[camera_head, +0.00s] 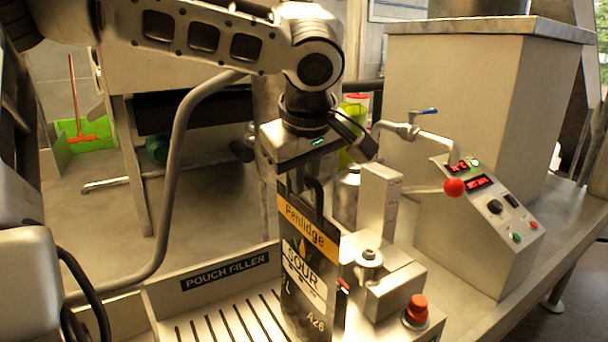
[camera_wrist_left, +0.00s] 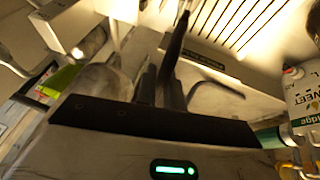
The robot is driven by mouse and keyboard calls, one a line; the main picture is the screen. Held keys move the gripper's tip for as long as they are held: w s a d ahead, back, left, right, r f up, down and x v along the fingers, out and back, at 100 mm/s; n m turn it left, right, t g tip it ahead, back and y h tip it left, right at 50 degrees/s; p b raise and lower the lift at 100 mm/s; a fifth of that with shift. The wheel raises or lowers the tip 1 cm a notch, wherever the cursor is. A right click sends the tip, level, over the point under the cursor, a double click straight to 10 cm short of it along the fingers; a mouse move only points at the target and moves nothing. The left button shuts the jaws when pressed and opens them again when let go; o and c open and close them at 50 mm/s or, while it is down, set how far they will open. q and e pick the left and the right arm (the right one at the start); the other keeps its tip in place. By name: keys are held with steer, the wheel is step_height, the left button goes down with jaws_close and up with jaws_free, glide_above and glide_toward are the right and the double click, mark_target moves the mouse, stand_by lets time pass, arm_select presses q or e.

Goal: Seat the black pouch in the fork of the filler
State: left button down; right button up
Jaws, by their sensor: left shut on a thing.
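The black pouch (camera_head: 312,275), with an orange band reading Penlidge and the word SOUR, hangs upright over the slotted tray of the filler (camera_head: 392,285), close against the left side of its metal block. My left gripper (camera_head: 312,195) points down and is shut on the pouch's top edge. In the left wrist view the gripper's dark fingers (camera_wrist_left: 160,85) close on a thin dark shape, which looks like the pouch edge-on. The fork cannot be made out; the pouch covers that area. Whether the pouch touches the fork or tray cannot be told. My right gripper is not in view.
The slotted tray (camera_head: 205,328) has a raised wall labelled POUCH FILLER (camera_head: 225,272). A control box (camera_head: 490,215) and a pipe with a blue-handled valve (camera_head: 408,128) are at right. A bent metal rail (camera_head: 178,150) rises at left.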

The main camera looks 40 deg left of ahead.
arm_select(q)
steer(key=shift+f, duration=0.1)
steer(key=c, duration=1.4)
jaws_free()
steer(key=shift+c, duration=0.2)
steer(key=shift+r, duration=0.35)
steer(key=v, duration=1.5)
steer(key=shift+p, duration=0.3)
steer(key=shift+s+d+r, duration=0.1)
